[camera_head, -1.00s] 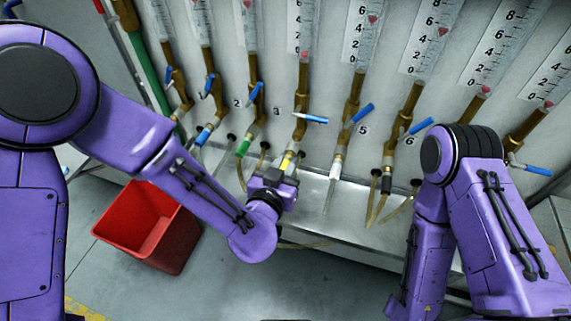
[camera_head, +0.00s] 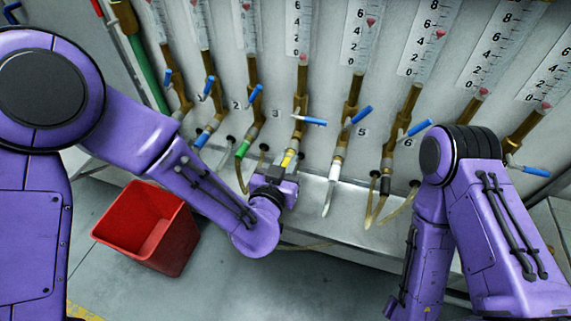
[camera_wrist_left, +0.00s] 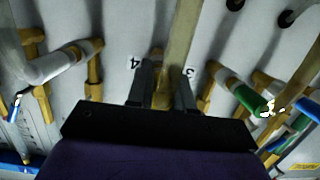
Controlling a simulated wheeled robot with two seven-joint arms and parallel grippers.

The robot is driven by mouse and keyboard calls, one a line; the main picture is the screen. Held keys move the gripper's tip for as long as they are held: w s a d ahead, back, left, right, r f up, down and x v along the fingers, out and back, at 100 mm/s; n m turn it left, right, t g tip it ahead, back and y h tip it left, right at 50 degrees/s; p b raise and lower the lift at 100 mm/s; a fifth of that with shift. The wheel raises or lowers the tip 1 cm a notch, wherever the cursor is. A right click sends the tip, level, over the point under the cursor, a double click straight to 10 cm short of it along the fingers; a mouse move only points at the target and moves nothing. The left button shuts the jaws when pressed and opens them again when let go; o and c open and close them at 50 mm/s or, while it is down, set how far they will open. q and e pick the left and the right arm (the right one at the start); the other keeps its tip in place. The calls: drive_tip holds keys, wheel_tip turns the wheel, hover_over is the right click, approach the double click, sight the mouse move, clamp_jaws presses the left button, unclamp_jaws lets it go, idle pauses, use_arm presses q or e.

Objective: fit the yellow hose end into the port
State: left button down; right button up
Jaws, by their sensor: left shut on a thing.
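The yellow hose end (camera_head: 288,158) shows as a small yellow band at my left gripper (camera_head: 278,171), just below the brass fitting (camera_head: 298,132) of the fourth pipe. I take that fitting's lower opening as the port. The gripper is shut on the hose end. In the left wrist view, the two dark fingers (camera_wrist_left: 161,88) stand on either side of the pale hose (camera_wrist_left: 181,45), between the labels 4 and 3. The head view does not show clearly whether the hose end touches the port. My right arm is at the right, but its gripper is not in view.
Neighbouring brass pipes with blue valve handles (camera_head: 362,114) and hanging hoses stand close on both sides. One hose has a green collar (camera_head: 242,148), another a white one (camera_head: 335,171). A metal ledge (camera_head: 350,204) runs below. A red bin (camera_head: 180,240) stands on the floor at left.

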use_arm(q)
drive_tip(key=shift+w+d, duration=0.2)
drive_tip(key=shift+w, duration=0.3)
drive_tip(key=c, duration=0.9)
unclamp_jaws()
drive_tip(key=p+v, duration=0.4)
drive_tip(key=v, duration=0.6)
drive_tip(key=shift+s+a, duration=0.1)
drive_tip(key=shift+s, duration=0.15)
